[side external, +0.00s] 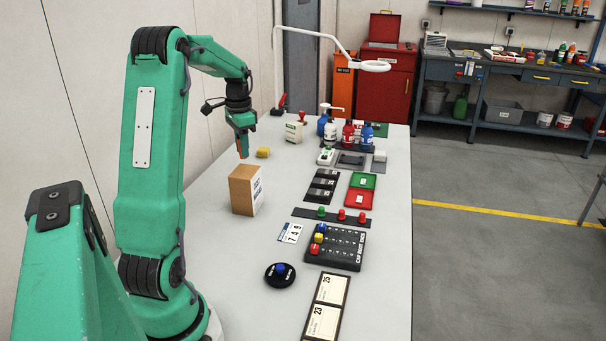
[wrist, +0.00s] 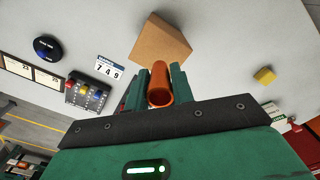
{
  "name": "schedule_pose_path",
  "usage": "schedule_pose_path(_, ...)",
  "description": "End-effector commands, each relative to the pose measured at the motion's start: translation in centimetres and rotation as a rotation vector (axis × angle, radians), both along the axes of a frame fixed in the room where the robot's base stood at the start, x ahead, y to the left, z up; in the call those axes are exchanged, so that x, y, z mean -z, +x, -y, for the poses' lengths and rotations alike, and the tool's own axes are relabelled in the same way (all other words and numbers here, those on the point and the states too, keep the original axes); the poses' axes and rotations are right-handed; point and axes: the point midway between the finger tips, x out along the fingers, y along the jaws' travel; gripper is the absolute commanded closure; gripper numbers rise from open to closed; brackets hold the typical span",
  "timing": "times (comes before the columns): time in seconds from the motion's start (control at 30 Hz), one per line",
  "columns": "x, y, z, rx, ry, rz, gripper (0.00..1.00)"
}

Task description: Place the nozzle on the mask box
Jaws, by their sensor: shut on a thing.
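The nozzle, an orange-copper tube (wrist: 160,84), is held between my green jaws in the wrist view, its open end facing the camera. In the side view only the nozzle's orange end (side external: 242,154) shows below my gripper (side external: 241,142). My gripper is shut on it and points down. The brown cardboard box (side external: 245,191), which I take as the mask box, stands upright on the table with a white label on its right face. It also shows in the wrist view (wrist: 161,40), beyond the nozzle. The nozzle is above the box's top level and apart from it.
A yellow block (side external: 262,152) lies behind the box. A white number card (side external: 290,232), a black cap rack (side external: 336,246) and a round black dial (side external: 280,274) lie nearer the camera. Bottles (side external: 348,133) stand farther back. Table around the box is clear.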

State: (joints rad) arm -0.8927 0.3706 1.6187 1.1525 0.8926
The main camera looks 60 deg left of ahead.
Motion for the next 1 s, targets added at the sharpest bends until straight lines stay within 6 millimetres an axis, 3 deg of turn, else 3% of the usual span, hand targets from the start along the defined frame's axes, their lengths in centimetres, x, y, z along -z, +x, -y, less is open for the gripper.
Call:
schedule_pose_path(0.17,0.3,0.0,0.0,0.0,-0.001,0.0,0.99)
schedule_pose_path(0.53,3.8,0.0,0.0,0.0,-0.001,0.0,0.99)
schedule_pose_path(1.0,4.3,0.0,0.0,0.0,0.0,0.0,0.99)
